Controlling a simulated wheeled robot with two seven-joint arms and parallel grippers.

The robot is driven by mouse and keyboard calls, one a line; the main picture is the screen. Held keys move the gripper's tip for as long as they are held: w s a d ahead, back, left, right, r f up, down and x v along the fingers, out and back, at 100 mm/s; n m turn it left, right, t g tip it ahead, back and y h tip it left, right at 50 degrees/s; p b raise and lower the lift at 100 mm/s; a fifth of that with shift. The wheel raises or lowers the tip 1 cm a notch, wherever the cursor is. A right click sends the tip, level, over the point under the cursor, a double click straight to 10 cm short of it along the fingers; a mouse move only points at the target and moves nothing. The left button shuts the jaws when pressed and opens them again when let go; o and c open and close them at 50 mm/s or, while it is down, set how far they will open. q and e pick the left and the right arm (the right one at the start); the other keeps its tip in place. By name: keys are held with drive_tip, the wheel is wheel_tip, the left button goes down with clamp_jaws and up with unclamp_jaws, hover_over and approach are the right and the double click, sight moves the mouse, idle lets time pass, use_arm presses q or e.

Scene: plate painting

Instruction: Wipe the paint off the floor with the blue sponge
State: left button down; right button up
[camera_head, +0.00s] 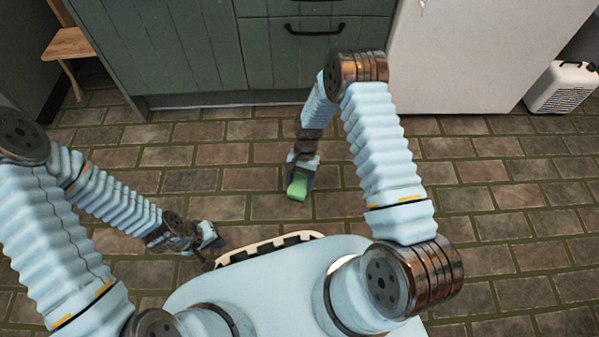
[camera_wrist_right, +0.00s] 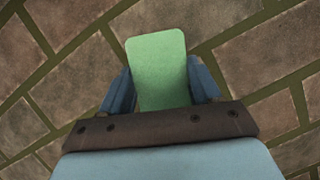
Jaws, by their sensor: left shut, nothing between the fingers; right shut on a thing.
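A green block that looks like a sponge (camera_head: 298,187) is held between the fingers of my right gripper (camera_head: 301,174), low over the brick floor (camera_head: 255,153). The block looks green, not blue. In the right wrist view the green sponge (camera_wrist_right: 158,62) sits between the two blue fingers of my right gripper (camera_wrist_right: 161,88) and sticks out past them. I cannot tell whether it touches the floor. I make out no clear patch of paint on the floor; the part under the sponge is hidden. My left gripper (camera_head: 212,242) is shut and empty, beside my base.
Green cabinets (camera_head: 195,50) with dark handles stand along the back, next to a white appliance or panel (camera_head: 468,60). A wooden chair or stool (camera_head: 68,45) is at the back left. A white vented box (camera_head: 562,88) stands at the right. The floor between is clear.

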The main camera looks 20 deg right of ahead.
drive_tip(key=shift+r+p, duration=1.25)
drive_tip(key=shift+r, duration=1.2)
